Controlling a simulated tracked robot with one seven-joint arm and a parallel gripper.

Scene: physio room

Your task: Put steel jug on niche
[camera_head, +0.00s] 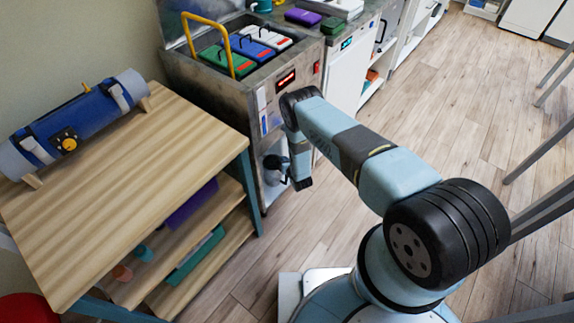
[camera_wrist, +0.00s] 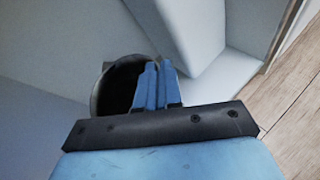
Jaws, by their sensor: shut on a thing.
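The steel jug (camera_wrist: 97,98) shows in the wrist view as a round grey rim around a dark inside. My gripper (camera_wrist: 159,68) has its two blue fingers close together, shut on the jug at the right side of its rim. The jug's lower body is hidden. In the head view my gripper is at the front of the niche (camera_head: 275,148), a pale-walled opening low in the steel cabinet. A dark round shape there (camera_head: 272,164) seems to be the jug. Whether the jug touches the niche floor cannot be told.
The steel cabinet (camera_head: 205,88) holds several coloured lidded packs and a yellow handle on top. A wooden shelf table (camera_head: 120,170) with a blue roll (camera_head: 70,125) stands close on the left. The wooden floor (camera_head: 470,90) to the right is mostly clear.

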